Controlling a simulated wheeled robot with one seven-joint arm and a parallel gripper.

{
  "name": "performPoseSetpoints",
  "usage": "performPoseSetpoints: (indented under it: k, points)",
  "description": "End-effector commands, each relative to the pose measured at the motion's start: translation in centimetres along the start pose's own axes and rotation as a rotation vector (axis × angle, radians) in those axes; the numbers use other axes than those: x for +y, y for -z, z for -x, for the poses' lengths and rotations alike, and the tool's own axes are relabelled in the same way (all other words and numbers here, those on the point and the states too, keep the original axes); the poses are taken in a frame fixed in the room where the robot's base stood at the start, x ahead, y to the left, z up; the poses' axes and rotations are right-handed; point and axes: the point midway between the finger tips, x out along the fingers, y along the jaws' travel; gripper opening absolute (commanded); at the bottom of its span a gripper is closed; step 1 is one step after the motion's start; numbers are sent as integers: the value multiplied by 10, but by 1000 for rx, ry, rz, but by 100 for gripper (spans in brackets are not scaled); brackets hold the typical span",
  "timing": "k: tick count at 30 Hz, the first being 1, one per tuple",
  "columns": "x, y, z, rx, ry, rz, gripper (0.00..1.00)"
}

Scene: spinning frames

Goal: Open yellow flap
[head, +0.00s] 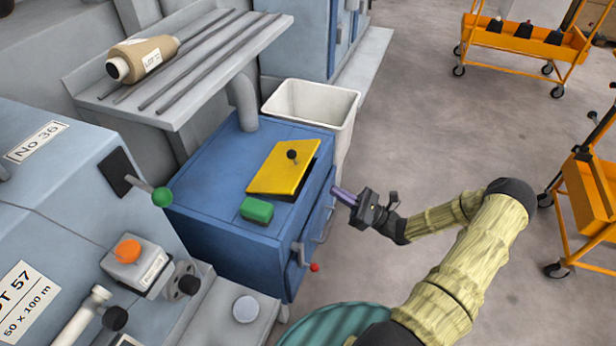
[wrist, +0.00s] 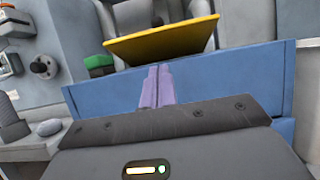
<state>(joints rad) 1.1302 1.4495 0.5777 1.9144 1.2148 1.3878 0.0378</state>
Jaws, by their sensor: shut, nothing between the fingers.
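The yellow flap (head: 282,170) lies on top of the blue cabinet (head: 215,190), with a dark round knob (head: 292,155) on it. A dark gap shows beneath its right and near edges, so it looks slightly raised or tilted. My gripper (head: 345,196) is to the right of the cabinet, apart from the flap, with its purple fingers pointing toward it. In the wrist view the closed purple fingers (wrist: 155,88) are together and empty, below the yellow flap's edge (wrist: 162,43) in the picture. The knob (wrist: 157,21) also shows there.
A green block (head: 257,210) sits on the cabinet in front of the flap. A grey shelf (head: 180,70) with a spool and rods overhangs behind. A white bin (head: 312,103) stands behind the cabinet. A green-handled lever (head: 161,196) is at left.

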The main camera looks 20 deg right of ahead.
Motion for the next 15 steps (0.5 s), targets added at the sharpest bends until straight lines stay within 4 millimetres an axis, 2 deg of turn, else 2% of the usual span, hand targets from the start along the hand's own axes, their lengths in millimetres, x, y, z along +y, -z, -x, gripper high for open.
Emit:
performPoseSetpoints:
  k: [8,15]
  points:
    - [1,1,-15,1,-5,0,0]
    - [2,2,-54,2,-8,-1,0]
